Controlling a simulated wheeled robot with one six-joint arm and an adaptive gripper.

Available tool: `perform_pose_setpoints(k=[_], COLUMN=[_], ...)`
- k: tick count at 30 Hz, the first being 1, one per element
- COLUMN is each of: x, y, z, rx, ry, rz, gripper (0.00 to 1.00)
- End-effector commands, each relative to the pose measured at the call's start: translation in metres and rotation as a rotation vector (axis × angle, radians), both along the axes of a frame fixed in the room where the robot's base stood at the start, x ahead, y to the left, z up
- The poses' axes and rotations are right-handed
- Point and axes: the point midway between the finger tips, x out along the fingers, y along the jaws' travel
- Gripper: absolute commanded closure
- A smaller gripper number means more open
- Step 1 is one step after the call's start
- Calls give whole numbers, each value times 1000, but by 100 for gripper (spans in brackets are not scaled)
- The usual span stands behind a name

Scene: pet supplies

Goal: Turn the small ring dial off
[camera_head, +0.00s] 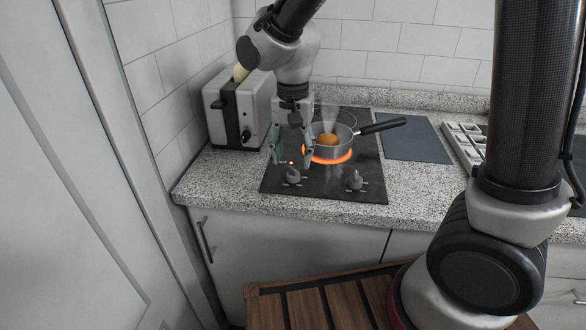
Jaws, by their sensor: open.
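A black cooktop (325,188) is set in the speckled counter. It has two grey dials at its front edge: a left dial (292,177) and a right dial (355,181). I cannot tell from their markings which one belongs to the small ring. One ring (334,159) glows orange under a small pan (328,150). The pan holds a round orange-brown item (327,140), with steam above it. My gripper (291,157) points down with its fingers apart, just above and behind the left dial. It holds nothing that I can see. It hides part of the cooktop's left side.
A silver toaster (240,108) stands left of the cooktop, close to my arm. The pan's black handle (383,125) reaches right towards a dark board (414,140). A light grey tray (464,143) lies farther right. A slatted wooden surface (340,298) is below the counter front.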

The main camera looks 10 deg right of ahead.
Motion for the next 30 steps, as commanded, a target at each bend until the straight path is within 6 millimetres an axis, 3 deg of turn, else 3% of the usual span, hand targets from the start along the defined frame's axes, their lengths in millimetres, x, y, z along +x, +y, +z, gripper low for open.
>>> perform_pose_setpoints(k=[3, 9, 19, 27, 30], x=[-1, 0, 0, 0, 0], y=[-1, 0, 0, 0, 0], z=[-22, -45, -49, -49, -49], rx=[-4, -1, 0, 0, 0], ry=[4, 2, 0, 0, 0], rz=[1, 2, 2, 2, 3], gripper=[48, 48, 48, 94, 94])
